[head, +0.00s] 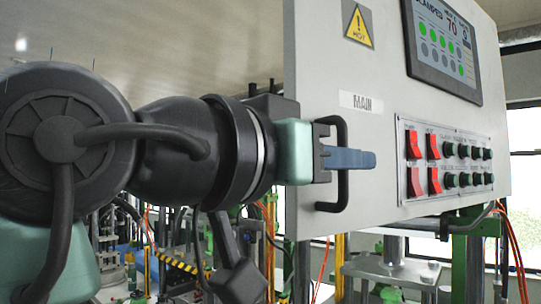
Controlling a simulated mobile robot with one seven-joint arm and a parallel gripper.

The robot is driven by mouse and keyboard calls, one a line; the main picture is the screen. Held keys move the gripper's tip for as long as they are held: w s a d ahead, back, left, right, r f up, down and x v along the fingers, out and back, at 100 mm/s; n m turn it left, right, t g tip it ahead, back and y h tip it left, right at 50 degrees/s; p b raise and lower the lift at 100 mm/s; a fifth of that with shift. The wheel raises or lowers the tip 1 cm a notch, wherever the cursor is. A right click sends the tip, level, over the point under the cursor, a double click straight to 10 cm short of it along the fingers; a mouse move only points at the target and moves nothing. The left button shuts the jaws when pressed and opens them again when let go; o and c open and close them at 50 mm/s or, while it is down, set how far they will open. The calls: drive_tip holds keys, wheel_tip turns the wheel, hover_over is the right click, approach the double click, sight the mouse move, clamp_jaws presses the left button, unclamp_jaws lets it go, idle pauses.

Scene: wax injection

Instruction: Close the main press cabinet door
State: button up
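The main press cabinet door (312,62) is a light grey panel labelled MAIN, standing upright at the right and seen at an angle. A black C-shaped handle (342,188) stands out near its left edge. My gripper (358,159) is at this handle, reaching in from the left with its blue-grey finger across the handle's upright bar. The fingers overlap in this view, so I cannot tell whether they are open or shut on the bar. My dark arm covers the area left of the door.
The door carries a screen (443,45), red switches (414,145), rows of dark knobs and a yellow warning sign (357,27). Below it stand a metal plate (392,268) and green posts (467,265). Machinery with cables and a yellow-black striped bar (178,263) stands behind my arm.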

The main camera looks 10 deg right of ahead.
clamp_jaws()
idle(1.3)
